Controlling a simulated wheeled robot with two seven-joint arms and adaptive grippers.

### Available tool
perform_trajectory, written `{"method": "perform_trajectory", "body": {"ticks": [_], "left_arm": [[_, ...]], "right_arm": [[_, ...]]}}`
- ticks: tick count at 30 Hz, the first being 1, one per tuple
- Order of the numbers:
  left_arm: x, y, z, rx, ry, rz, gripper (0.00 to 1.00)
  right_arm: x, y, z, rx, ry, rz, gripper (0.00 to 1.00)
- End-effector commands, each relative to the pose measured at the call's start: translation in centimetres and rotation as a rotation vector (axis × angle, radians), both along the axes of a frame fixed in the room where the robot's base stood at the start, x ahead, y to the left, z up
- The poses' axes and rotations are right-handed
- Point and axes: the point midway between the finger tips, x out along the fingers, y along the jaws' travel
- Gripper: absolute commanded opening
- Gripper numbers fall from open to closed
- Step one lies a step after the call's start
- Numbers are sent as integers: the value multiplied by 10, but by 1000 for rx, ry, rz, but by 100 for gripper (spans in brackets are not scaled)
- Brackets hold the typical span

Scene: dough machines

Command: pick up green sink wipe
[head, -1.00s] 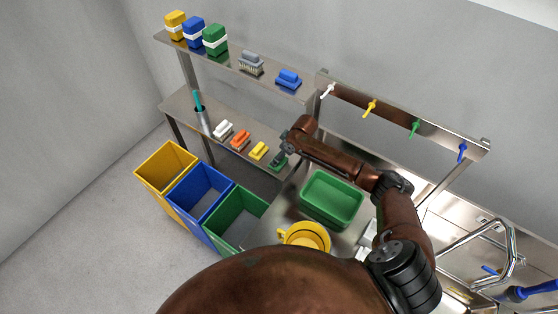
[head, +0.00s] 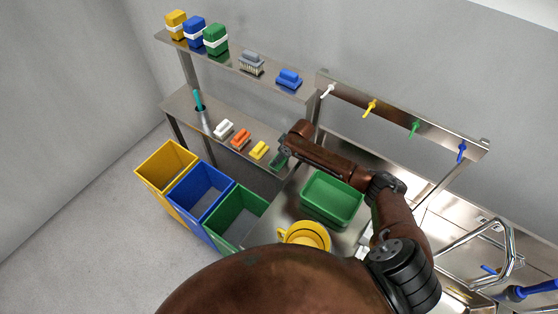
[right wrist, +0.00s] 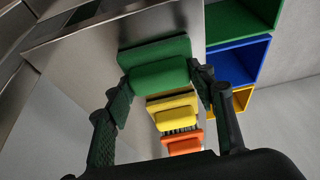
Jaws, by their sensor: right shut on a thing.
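The green sink wipe (right wrist: 158,74), a block with a raised grip, sits between the fingers of my right gripper (right wrist: 160,88) in the right wrist view. The fingers are shut on its two sides. In the head view, my right gripper (head: 281,156) is at the right end of the lower steel shelf (head: 181,102) and hides most of the wipe. I cannot tell whether the wipe still touches the shelf. My left gripper is not in view.
Yellow (head: 259,150), orange (head: 240,138) and white (head: 223,128) pieces stand in a row beside the wipe. Yellow, blue and green bins (head: 238,215) are below the shelf. A green tub (head: 332,198) and yellow bucket (head: 304,235) lie under my right arm.

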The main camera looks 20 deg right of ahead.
Motion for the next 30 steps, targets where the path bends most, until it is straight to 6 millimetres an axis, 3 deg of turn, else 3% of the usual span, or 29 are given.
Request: {"method": "perform_trajectory", "body": {"ticks": [5, 17, 22, 30], "left_arm": [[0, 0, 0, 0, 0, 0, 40], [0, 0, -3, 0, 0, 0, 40], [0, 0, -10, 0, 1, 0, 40], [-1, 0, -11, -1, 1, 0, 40]], "right_arm": [[0, 0, 0, 0, 0, 0, 26], [1, 0, 9, -1, -2, 1, 26], [-2, 0, 35, 0, -2, 3, 26], [-51, 9, 92, -2, -4, 4, 26]]}}
